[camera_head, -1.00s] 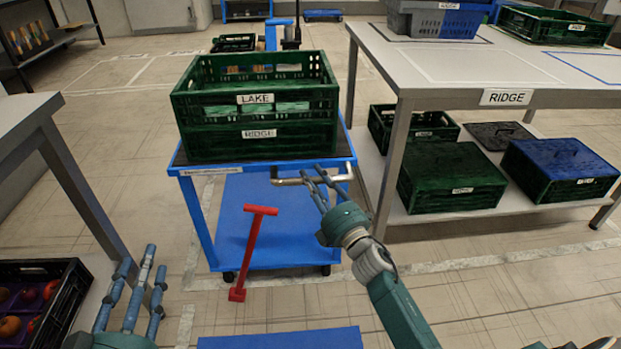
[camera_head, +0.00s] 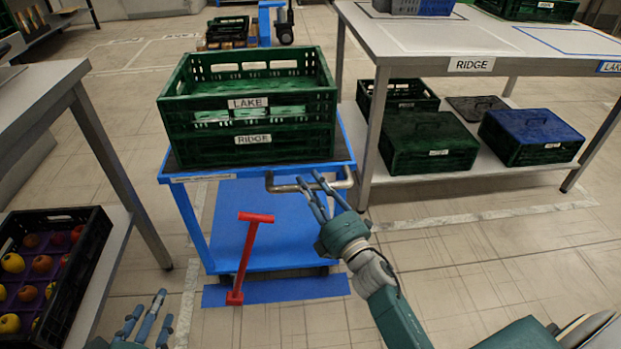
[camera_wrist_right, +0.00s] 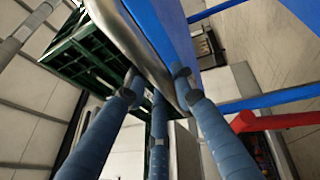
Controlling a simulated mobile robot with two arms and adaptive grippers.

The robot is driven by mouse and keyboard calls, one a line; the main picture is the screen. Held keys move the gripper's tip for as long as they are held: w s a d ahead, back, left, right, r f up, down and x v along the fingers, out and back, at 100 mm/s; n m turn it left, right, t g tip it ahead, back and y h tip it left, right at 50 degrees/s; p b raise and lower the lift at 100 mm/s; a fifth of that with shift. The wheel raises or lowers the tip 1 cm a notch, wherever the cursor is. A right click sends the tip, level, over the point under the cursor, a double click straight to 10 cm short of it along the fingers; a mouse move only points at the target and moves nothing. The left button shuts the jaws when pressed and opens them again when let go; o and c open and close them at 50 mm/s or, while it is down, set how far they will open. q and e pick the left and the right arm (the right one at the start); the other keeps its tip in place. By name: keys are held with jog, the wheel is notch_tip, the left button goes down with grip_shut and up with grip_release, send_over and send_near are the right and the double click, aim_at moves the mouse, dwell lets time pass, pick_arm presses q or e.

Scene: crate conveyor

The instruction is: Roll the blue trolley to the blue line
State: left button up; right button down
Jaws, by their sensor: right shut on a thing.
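The blue trolley (camera_head: 214,221) stands in the middle of the head view and carries two stacked green crates (camera_head: 247,138) labelled LAKE and RIDGE. My right gripper (camera_head: 312,184) is shut on the trolley's metal handle (camera_head: 284,187). In the right wrist view its fingers (camera_wrist_right: 155,90) close around the handle bar (camera_wrist_right: 128,40). The blue line (camera_head: 300,289) lies on the floor at the trolley's near edge, and the trolley's lower deck hides part of its far side. My left gripper (camera_head: 145,315) is empty at the lower left, its fingers spread.
A red T-shaped bar (camera_head: 246,255) stands upright at the trolley's near side. A grey table (camera_head: 470,66) with crates on its shelf stands at right. At left a bench (camera_head: 40,95) has a black fruit crate (camera_head: 82,262) beneath.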

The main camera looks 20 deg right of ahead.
pick_arm(q)
jog(key=shift+s+a+f, duration=0.15)
jog(key=shift+s+f, duration=0.25)
jog(key=shift+s, duration=0.05)
pick_arm(e)
jog(key=shift+s, duration=0.45)
jog(key=shift+f, duration=0.1)
jog(key=c, duration=1.4)
grip_release()
jog(key=shift+c, duration=0.2)
jog(key=shift+s+f, duration=0.1)
jog(key=shift+s, duration=0.45)
jog(key=v, duration=1.1)
